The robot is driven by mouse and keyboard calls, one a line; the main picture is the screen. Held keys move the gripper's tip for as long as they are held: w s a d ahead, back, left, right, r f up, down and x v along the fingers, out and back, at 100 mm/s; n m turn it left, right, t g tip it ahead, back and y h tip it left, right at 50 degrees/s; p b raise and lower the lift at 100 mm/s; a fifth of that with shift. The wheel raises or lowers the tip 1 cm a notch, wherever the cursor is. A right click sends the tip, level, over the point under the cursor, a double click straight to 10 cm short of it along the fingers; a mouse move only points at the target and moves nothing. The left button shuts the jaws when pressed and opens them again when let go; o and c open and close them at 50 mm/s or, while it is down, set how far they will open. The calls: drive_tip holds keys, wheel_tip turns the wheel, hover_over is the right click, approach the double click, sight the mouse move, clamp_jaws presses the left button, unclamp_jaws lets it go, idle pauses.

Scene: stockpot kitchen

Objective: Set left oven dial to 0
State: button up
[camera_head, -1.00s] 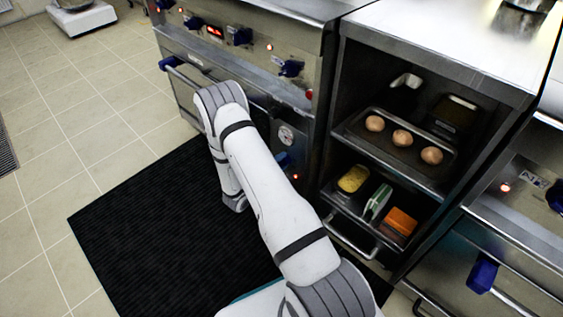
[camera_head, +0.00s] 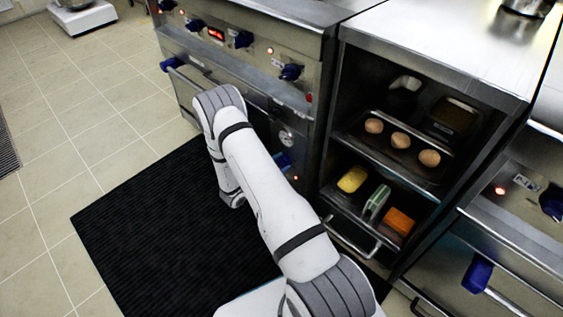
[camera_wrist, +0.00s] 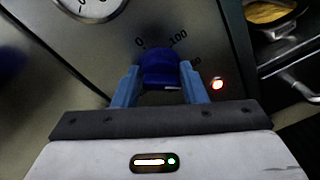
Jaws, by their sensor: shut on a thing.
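The blue oven dial (camera_wrist: 162,68) shows in the wrist view on a steel panel. Printed marks "0" and "100" stand above it, and another mark to its right is partly hidden. My gripper (camera_wrist: 160,80) is shut on the dial, with one light-blue finger on each side. Which mark the dial points to cannot be told. In the head view a small patch of blue (camera_head: 283,161) shows low on the oven front, beside a round gauge (camera_head: 286,138). My arm hides most of that area.
A lit red lamp (camera_wrist: 217,83) is right of the dial, and the gauge (camera_wrist: 92,8) is at upper left. An open cabinet (camera_head: 345,110) with eggs and other food stands right of the oven. A black mat (camera_head: 165,235) lies on the floor.

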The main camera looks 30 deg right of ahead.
drive_tip(key=n, duration=0.4)
drive_tip(key=w+n+p, duration=0.1)
drive_tip(key=n, duration=0.1)
drive_tip(key=shift+a+r+h, duration=0.2)
drive_tip(key=shift+a+h, duration=0.05)
drive_tip(key=shift+h, duration=0.05)
drive_tip(key=n, duration=0.6)
drive_tip(key=shift+f+g+h, duration=0.2)
drive_tip(key=shift+g+h, duration=0.1)
drive_tip(key=shift+c, duration=0.2)
drive_tip(key=n, duration=0.6)
drive_tip(key=shift+s+f+n+p, duration=0.1)
drive_tip(key=shift+f+n+p, duration=0.15)
drive_tip(key=shift+n+p, duration=0.15)
drive_tip(key=n, duration=0.3)
drive_tip(key=shift+f+h, duration=0.1)
drive_tip(key=shift+h, duration=0.2)
drive_tip(key=shift+o, duration=0.2)
drive_tip(key=shift+s+d+n+t, duration=0.15)
drive_tip(key=shift+n+t, duration=0.25)
drive_tip(key=shift+n, duration=1.5)
drive_tip(key=shift+c, duration=0.2)
drive_tip(key=o, duration=1)
drive_tip(key=p+v, duration=0.2)
drive_tip(key=v, duration=0.6)
